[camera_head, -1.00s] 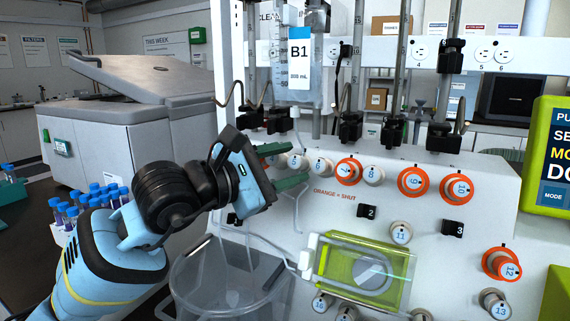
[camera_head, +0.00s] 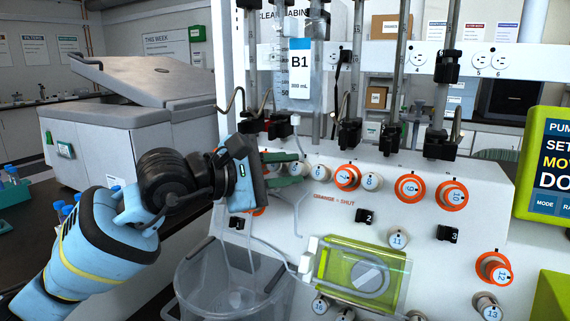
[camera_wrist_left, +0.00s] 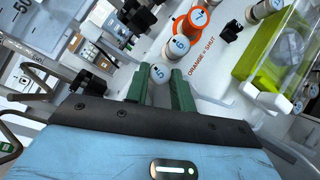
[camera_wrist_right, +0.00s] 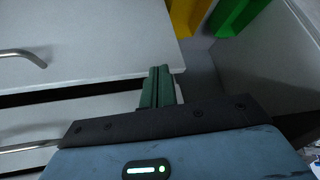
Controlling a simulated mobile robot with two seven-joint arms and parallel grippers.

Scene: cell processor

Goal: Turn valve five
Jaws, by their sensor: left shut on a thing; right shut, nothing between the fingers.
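Valve five is a small white round knob (camera_head: 300,168) marked 5, in the panel's upper row, left of valve 6 (camera_head: 321,173). My left gripper (camera_head: 286,169) reaches it from the left, its two green fingers on either side of the knob. In the left wrist view the knob (camera_wrist_left: 160,72) sits between the fingertips, its 5 tilted, and I see no orange ring around it. The fingers hide part of its rim. My right gripper (camera_wrist_right: 160,86) shows only in the right wrist view, shut and empty near grey drawers.
The white panel (camera_head: 290,225) is printed "ORANGE = SHUT". Valve 7 (camera_head: 346,177) and several other valves have orange rings. A clear bin (camera_head: 235,285) stands below my left gripper, a green cassette (camera_head: 340,272) right of it. Bag B1 (camera_head: 300,75) hangs above, with thin tubing below.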

